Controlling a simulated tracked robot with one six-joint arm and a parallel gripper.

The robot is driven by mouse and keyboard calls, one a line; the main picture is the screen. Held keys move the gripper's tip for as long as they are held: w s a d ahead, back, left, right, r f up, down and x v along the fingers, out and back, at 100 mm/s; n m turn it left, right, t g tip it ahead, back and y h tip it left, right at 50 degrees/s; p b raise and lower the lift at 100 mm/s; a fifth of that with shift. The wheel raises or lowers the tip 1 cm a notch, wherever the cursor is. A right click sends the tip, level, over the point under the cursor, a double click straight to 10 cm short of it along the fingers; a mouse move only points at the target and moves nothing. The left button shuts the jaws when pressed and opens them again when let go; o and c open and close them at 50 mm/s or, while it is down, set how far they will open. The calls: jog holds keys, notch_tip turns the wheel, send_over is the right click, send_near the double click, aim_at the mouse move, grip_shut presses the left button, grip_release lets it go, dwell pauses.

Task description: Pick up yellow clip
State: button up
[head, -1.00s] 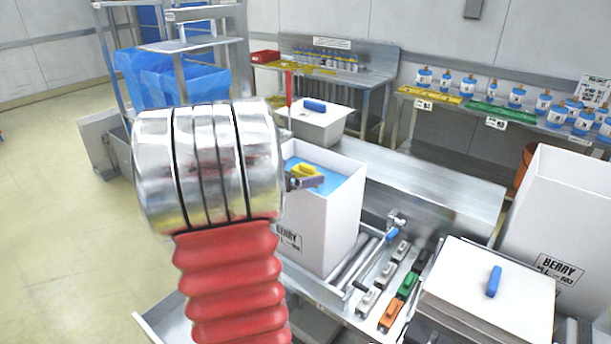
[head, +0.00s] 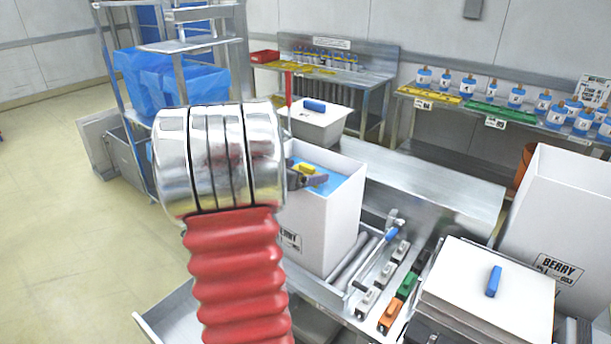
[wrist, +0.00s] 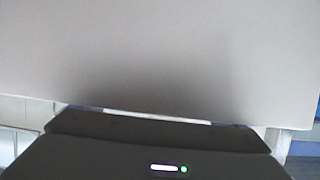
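A small yellow clip (head: 304,168) shows in the head view at the open top of a white box (head: 335,225) with a blue liner (head: 330,182). The dark end of my gripper (head: 306,181) is right at the clip, just in front of and below it. I cannot tell whether the fingers hold the clip or only stand beside it. My arm hides much of the gripper. The wrist view shows a dark gripper part (wrist: 160,150) close to a plain pale surface (wrist: 160,50); no clip is visible there.
Grey, green (head: 406,286) and orange (head: 391,316) clips lie on the bench right of the box. A white lidded box (head: 460,280) with a blue handle stands farther right, and a tall BERRY box (head: 575,210) behind it. Open floor (head: 60,230) lies left.

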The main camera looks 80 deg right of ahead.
jog(key=c, duration=0.9)
jog(key=shift+o, duration=0.2)
jog(key=shift+r, duration=0.1)
notch_tip(320, 180, up, 10)
dwell(0.4)
